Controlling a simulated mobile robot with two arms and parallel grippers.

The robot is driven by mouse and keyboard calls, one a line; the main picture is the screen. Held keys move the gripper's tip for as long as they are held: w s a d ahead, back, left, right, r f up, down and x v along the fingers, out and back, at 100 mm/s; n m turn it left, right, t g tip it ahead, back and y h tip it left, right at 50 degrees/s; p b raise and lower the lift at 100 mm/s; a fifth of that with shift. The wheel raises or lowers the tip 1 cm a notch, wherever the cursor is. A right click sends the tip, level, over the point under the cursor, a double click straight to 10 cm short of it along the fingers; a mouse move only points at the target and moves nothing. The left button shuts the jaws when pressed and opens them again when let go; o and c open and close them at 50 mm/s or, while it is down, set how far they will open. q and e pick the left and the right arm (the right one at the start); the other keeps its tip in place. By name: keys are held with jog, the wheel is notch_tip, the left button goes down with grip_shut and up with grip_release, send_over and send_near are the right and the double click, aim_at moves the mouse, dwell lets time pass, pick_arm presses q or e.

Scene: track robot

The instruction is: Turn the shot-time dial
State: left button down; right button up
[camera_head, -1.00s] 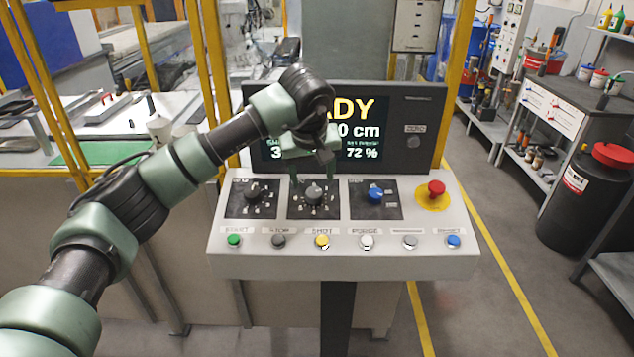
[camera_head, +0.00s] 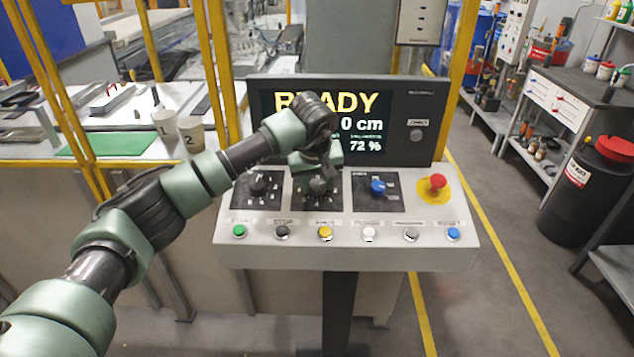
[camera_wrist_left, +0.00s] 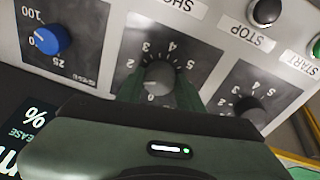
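The control panel (camera_head: 345,240) carries a left black dial (camera_head: 258,187), a middle black dial (camera_head: 318,187) and a blue dial (camera_head: 378,187). The small dial labels are too blurred to read, so I cannot tell from them which is shot time. My left gripper (camera_head: 317,180) is at the middle dial. In the left wrist view, its green fingers (camera_wrist_left: 160,88) flank the middle dial (camera_wrist_left: 160,76) closely on both sides and look shut on it. The dial's lower part is hidden by the gripper body. My right gripper is not in view.
Below the dials runs a row of buttons, including a green button (camera_head: 239,231) and a yellow button (camera_head: 325,232). A red emergency button (camera_head: 437,182) stands at the right. The display (camera_head: 360,125) behind is partly covered by my left arm.

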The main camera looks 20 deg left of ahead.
pick_arm(q)
jog(key=shift+f+n+b, duration=0.1)
jog(key=shift+n+b, duration=0.6)
jog(key=shift+n, duration=0.2)
jog(key=n+b, duration=0.2)
jog(key=n, duration=0.2)
jog(key=shift+d+y, duration=0.15)
jog(key=shift+y, duration=0.25)
jog(key=n+b, duration=0.1)
jog(key=n, duration=0.3)
jog(key=shift+w+g+b, duration=0.1)
jog(key=shift+g+b, duration=0.2)
jog(key=shift+b, duration=0.05)
jog(key=shift+n+y+b, duration=0.3)
jog(key=shift+n+b, duration=0.05)
jog(key=shift+n, duration=1.45)
jog(key=shift+w, duration=0.1)
jog(key=shift+r, duration=0.2)
jog(key=c, duration=0.9)
grip_release()
jog(key=shift+d, duration=0.1)
